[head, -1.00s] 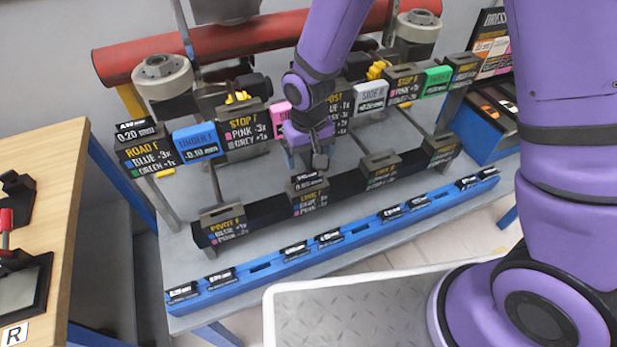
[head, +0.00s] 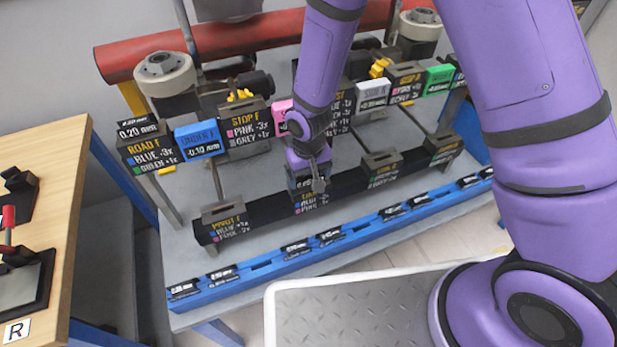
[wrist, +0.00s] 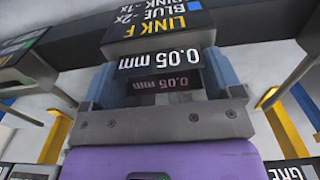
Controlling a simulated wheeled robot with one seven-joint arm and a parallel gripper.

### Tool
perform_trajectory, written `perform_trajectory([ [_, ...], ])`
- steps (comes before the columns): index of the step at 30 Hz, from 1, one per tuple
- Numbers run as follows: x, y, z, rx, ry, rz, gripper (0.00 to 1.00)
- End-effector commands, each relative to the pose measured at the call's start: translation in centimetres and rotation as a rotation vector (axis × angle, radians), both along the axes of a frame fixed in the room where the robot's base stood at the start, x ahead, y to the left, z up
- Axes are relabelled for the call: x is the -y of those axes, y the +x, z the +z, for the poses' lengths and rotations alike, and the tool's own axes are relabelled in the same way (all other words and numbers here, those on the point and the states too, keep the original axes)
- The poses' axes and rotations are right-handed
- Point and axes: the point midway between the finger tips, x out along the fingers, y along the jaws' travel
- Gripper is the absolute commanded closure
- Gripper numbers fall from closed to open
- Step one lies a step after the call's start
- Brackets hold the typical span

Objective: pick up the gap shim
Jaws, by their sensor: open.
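The gap shim (wrist: 160,61) is a small black block marked "0.05 mm" in white. It sits at the slot of the dark LINK F block (wrist: 160,27), which shows in the head view (head: 311,200) on the black rail. My gripper (wrist: 160,77) has its two blue fingers open, one on each side of the shim. A gap between fingers and shim is hard to judge. In the head view my gripper (head: 308,179) comes down over the LINK F block and partly hides the shim.
PIVOT F block (head: 224,228) stands left on the same rail, with other labelled blocks to the right. ROAD F (head: 150,155), the blue UNDER F (head: 198,141) and STOP F (head: 247,130) stand behind. A blue rack (head: 262,266) with several black shims runs along the front.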

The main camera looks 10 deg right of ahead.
Motion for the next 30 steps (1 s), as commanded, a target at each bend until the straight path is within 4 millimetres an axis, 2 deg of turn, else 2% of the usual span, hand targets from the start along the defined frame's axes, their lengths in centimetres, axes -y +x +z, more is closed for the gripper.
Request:
perform_trajectory([
  [3,0.0,0.0,0.0,0.000,0.000,0.000,0.15],
  [4,0.0,0.0,0.0,0.000,0.000,0.000,0.19],
  [9,0.0,0.0,0.0,0.000,0.000,0.000,0.59],
  [11,0.0,0.0,0.0,0.000,0.000,0.000,0.70],
  [22,0.0,0.1,0.3,0.001,0.000,0.000,0.70],
  [30,0.0,0.6,1.7,0.002,0.002,-0.002,0.70],
])
